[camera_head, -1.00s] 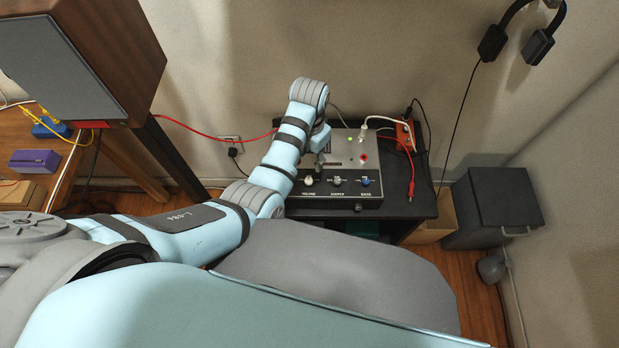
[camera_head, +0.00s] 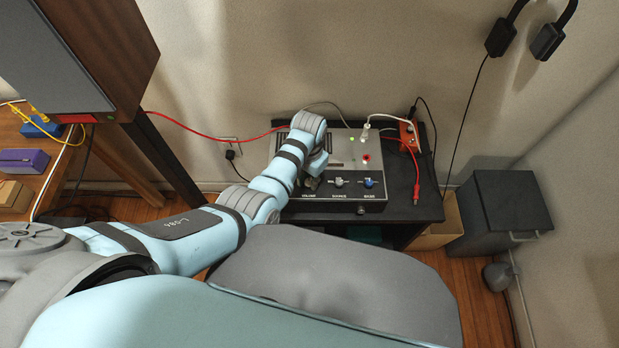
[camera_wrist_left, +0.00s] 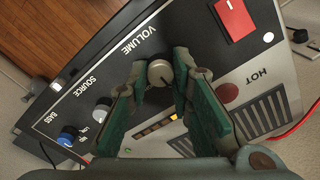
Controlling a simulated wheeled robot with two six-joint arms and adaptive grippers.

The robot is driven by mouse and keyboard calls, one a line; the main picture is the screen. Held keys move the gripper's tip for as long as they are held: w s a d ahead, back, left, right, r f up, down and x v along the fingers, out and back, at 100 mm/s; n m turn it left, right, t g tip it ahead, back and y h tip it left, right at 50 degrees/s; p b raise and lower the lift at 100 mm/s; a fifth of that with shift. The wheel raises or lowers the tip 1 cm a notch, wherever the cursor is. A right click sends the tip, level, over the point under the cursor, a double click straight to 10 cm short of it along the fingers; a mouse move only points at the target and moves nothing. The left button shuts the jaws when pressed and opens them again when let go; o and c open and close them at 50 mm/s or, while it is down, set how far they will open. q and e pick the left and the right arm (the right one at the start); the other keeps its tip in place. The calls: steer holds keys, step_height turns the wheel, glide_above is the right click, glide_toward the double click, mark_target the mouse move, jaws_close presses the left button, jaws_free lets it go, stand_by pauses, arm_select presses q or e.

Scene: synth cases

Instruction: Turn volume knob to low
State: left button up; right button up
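The grey mixer box (camera_head: 350,206) stands on a black table. Its front panel has VOLUME, SOURCE and BASS labels. In the left wrist view the pale round volume knob (camera_wrist_left: 159,72) lies between the two fingertips of my left gripper (camera_wrist_left: 160,70). The fingers, with green pads, are on both sides of it, very close; whether both touch it I cannot tell. My right gripper is not in view.
A red cable (camera_head: 416,180) hangs by the box's right side, near an orange box (camera_head: 408,134). The black table (camera_head: 426,205) has little bare room. A speaker (camera_head: 70,60) stands left; a dark bin (camera_head: 500,212) stands right. A red switch (camera_wrist_left: 236,18) is near the fingers in the wrist view.

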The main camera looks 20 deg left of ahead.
arm_select(q)
jaws_close()
steer(key=shift+r+n+p, duration=0.15)
steer(key=shift+n+p, duration=0.4)
steer(key=shift+n, duration=0.45)
steer(key=n+p, duration=0.1)
steer(key=n, duration=0.6)
steer(key=shift+p, duration=0.4)
steer(key=shift+n, duration=1.5)
steer(key=o, duration=0.9)
jaws_free()
